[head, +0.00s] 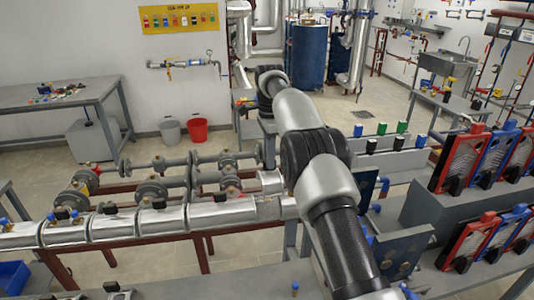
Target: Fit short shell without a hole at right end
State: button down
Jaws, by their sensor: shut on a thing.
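A line of silver shells (163,222) covers the pipe at the lower left, with several seams and dark pieces on top. Towards its right end a narrower-looking, duller section (268,207) shows, and a bright piece (290,208) follows before my arm covers the view. Another short bright silver piece (271,181) shows just behind the pipe, close to my arm; I cannot tell whether it is loose or fitted, or whether it has a hole. My arm crosses the picture from the bottom to the upper middle. My gripper is not visible, so what it holds is hidden.
Grey flanged pipes (150,188) run behind the shells on a dark red frame (204,252). A grey bench (235,286) lies in front. Red and blue plates (461,160) stand at the right. A grey bucket (170,131) and red bucket (197,130) stand on the floor.

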aim_at(267, 174)
jog(key=shift+w+a+m, duration=0.1)
jog(key=shift+a+m, duration=0.25)
jog(key=shift+m, duration=0.05)
jog(key=shift+f, duration=0.2)
jog(key=shift+f+b, duration=0.55)
jog(key=shift+f, duration=3.35)
jog(key=shift+p, duration=0.4)
jog(key=shift+f, duration=0.3)
jog(key=shift+f+b, duration=0.55)
jog(key=shift+f, duration=0.45)
jog(key=c, duration=1.7)
grip_release()
jog(key=shift+o, duration=0.2)
